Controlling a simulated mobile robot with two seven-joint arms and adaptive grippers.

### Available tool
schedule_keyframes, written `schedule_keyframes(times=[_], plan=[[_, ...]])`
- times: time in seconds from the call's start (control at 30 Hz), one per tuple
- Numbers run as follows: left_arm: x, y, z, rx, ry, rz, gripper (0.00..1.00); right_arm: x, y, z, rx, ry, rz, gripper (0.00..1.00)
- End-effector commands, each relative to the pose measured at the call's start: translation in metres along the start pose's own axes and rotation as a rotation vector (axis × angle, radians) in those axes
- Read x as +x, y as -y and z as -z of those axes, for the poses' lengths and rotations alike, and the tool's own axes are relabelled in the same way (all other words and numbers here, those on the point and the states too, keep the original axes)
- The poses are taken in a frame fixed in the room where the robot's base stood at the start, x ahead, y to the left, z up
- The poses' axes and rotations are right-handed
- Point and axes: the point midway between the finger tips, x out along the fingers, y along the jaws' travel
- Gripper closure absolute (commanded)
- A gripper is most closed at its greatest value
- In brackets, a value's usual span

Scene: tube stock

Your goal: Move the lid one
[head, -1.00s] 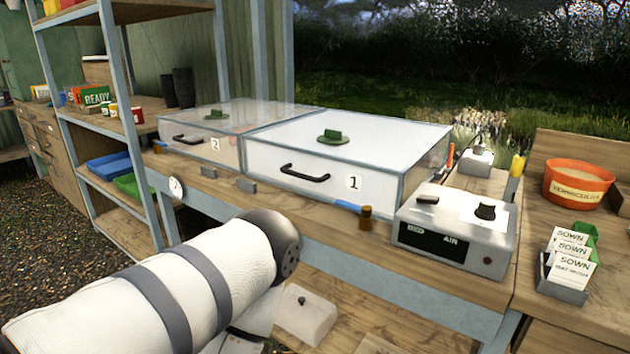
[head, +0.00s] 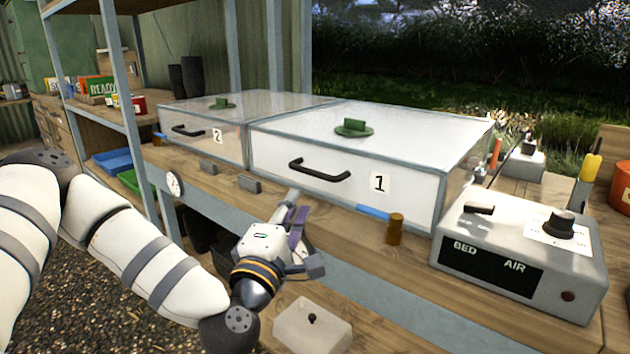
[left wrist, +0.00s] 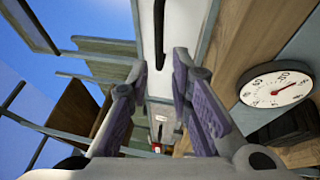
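The lid numbered 1 (head: 350,143) is a clear box-like cover with a black front handle (head: 319,172) and a green knob (head: 354,128) on top. It sits closed on the bench, beside the similar lid numbered 2 (head: 205,128). My left gripper (head: 296,210) is open and empty, in front of and below the lid one handle, not touching it. In the left wrist view the two fingers (left wrist: 161,68) are spread, with a dark handle (left wrist: 158,32) on a pale front beyond them. My right gripper is not in view.
A control box marked BED and AIR (head: 522,255) stands right of lid one. A brown cylinder (head: 395,228) and small grey blocks (head: 249,184) sit on the front ledge.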

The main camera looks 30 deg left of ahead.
Motion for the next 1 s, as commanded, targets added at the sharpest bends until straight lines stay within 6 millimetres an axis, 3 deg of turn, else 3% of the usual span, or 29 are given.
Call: schedule_keyframes(times=[0.3,0.5,0.87,0.93,1.0], plan=[[0.073,-0.003,0.001,0.002,-0.002,-0.005,0.80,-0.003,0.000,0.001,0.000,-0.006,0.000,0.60],[0.108,-0.001,0.000,0.004,0.000,0.000,0.80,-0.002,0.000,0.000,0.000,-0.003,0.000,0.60],[0.117,-0.001,-0.001,0.003,0.002,0.002,0.80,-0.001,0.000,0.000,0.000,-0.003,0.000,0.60],[0.117,-0.001,-0.001,0.004,0.002,0.002,0.96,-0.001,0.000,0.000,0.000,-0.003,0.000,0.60],[0.117,-0.001,-0.001,0.004,0.002,0.002,1.00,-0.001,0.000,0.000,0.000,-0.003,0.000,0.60]])
